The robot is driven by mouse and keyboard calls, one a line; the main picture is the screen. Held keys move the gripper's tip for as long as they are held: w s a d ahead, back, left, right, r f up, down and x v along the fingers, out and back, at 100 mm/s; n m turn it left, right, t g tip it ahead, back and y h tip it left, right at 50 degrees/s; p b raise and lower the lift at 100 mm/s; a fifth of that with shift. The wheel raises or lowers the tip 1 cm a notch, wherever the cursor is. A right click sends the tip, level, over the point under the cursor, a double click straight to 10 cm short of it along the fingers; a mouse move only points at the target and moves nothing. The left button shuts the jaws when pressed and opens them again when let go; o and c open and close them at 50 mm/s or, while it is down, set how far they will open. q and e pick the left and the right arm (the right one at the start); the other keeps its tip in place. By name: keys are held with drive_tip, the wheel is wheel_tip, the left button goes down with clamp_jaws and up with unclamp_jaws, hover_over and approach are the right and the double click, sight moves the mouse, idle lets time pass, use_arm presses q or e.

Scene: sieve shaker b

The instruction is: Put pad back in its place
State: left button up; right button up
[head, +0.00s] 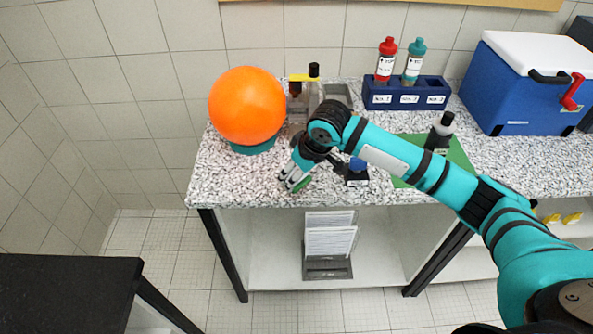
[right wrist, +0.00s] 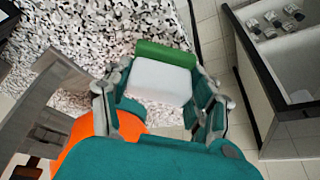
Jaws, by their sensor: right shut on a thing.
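My right gripper (head: 294,182) is over the front left part of the speckled counter, near its front edge. In the right wrist view its fingers (right wrist: 160,95) are shut on the pad (right wrist: 160,78), a white block with a rounded green strip (right wrist: 166,52) along its far side. In the head view only a bit of green (head: 303,185) shows at the fingertips; the rest of the pad is hidden. I cannot tell whether the pad touches the counter. My left gripper is not in view.
An orange ball (head: 247,104) on a teal base stands left of the gripper. A small blue-topped item (head: 356,173) is to the right, beside a green mat (head: 457,154) with a dark bottle (head: 440,131). A blue rack (head: 406,97) and blue cooler (head: 525,90) stand behind.

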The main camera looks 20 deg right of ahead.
sight(309, 179)
drive_tip(key=w, duration=0.3)
drive_tip(key=shift+d+f, duration=0.2)
drive_tip(key=shift+d, duration=0.05)
drive_tip(key=shift+f+p, duration=0.7)
drive_tip(key=shift+f, duration=1)
drive_tip(key=shift+s+f, duration=0.1)
drive_tip(key=shift+f, duration=0.1)
drive_tip(key=o, duration=1.1)
drive_tip(key=shift+r, duration=0.55)
drive_tip(key=b+v, duration=0.1)
drive_tip(key=v, duration=1)
drive_tip(key=shift+s+d+r, duration=0.1)
drive_tip(key=shift+s+d, duration=0.05)
